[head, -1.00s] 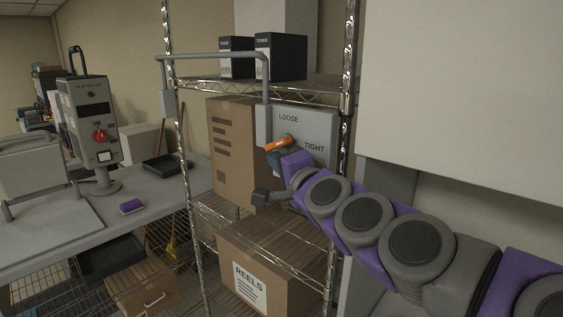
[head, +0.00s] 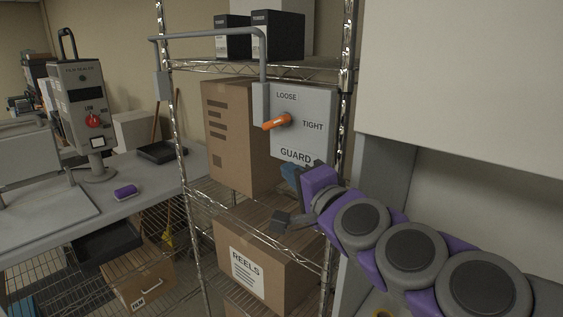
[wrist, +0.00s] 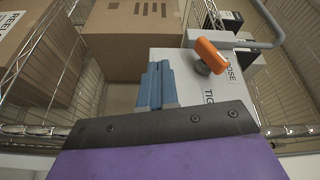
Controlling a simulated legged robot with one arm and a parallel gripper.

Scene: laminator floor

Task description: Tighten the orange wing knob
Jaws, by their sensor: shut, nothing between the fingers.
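The orange wing knob (head: 275,122) sits on a grey guard plate (head: 318,150) marked LOOSE at top, TIGHT at right and GUARD below. Its long end points left and slightly down in the head view. My gripper (head: 289,173) is below the knob, in front of the plate's lower edge, apart from the knob. In the wrist view my gripper's blue fingers (wrist: 155,88) are together and empty. The knob (wrist: 207,54) shows up and to the right of them there, on its dark hub, with clear space between.
The plate hangs on a wire rack, with a bent grey pipe (head: 205,35) at its upper left. A cardboard box (head: 228,140) stands behind, and a REELS box (head: 268,240) below. A white panel (head: 460,70) fills the right. A bench with a sealing machine (head: 82,105) is left.

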